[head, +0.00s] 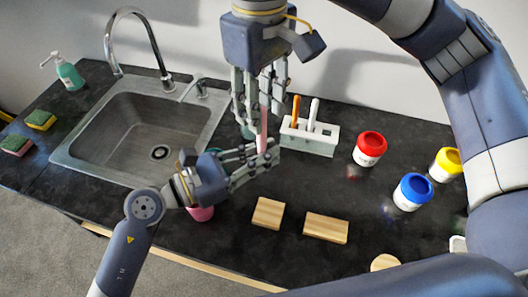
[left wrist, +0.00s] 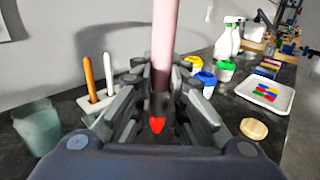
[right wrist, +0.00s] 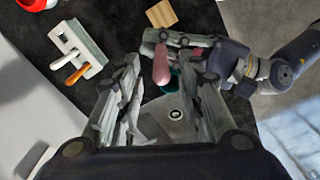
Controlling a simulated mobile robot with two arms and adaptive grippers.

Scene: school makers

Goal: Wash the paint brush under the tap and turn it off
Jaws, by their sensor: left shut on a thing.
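In the right wrist view the handle's pink end (right wrist: 161,68) shows between these open fingers. The chrome tap (head: 146,35) arches over the steel sink (head: 82,165), with a small lever (head: 195,88) beside it. I see no water stream.
A white holder (head: 322,148) with an orange and a white brush stands behind right. Red (head: 369,149), blue (head: 412,192) and yellow (head: 445,165) paint pots stand at right. Wooden blocks (head: 326,228) lie in front. A pink cup (head: 201,213) is partly hidden below my left gripper.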

